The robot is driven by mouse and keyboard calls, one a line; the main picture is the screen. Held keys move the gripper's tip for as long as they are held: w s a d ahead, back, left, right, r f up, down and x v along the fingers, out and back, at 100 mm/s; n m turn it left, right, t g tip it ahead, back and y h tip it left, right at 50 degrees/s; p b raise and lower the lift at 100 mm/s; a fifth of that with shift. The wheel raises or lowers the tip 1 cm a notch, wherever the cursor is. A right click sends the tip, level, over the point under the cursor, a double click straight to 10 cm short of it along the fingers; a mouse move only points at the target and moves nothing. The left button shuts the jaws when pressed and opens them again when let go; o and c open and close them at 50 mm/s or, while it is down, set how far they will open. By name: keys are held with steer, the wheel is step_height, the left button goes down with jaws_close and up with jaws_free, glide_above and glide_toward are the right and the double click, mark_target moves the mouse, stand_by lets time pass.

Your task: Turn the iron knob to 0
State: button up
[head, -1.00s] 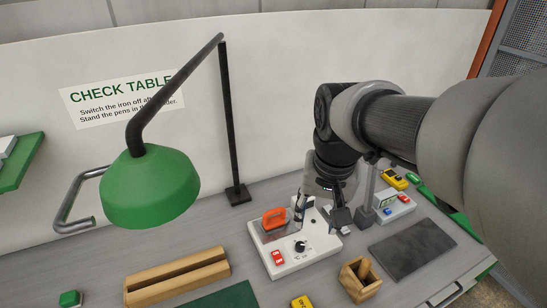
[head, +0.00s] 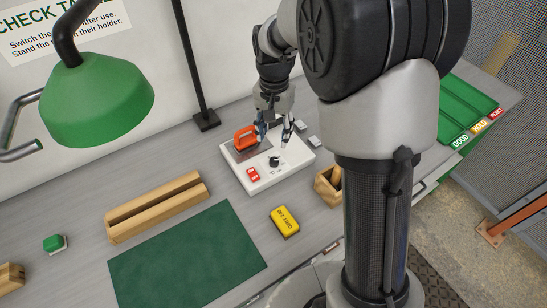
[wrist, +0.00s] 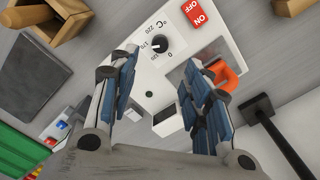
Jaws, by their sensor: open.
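The black iron knob (head: 274,161) is on the white iron station (head: 290,164). In the wrist view, the knob (wrist: 161,43) has printed marks 0, 120, 170 and 220 beside it; a pale mark shows on the knob, but its exact setting is hard to read. My gripper (head: 273,134) is open and empty above the station, behind the knob in the head view. In the wrist view, the two blue-padded fingers of my gripper (wrist: 158,72) stand on either side below the knob, apart from it.
A red ON/OFF switch (head: 253,174) is at the station's front. A wooden pen holder (head: 326,187) stands right, a yellow block (head: 284,221) in front. The green mat (head: 185,258) is clear. A green lamp (head: 97,98) hangs at left.

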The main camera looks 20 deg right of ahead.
mark_target(274, 160)
step_height(274, 160, down, 11)
steer(key=b, duration=0.3)
steer(key=shift+c, duration=0.4)
jaws_close()
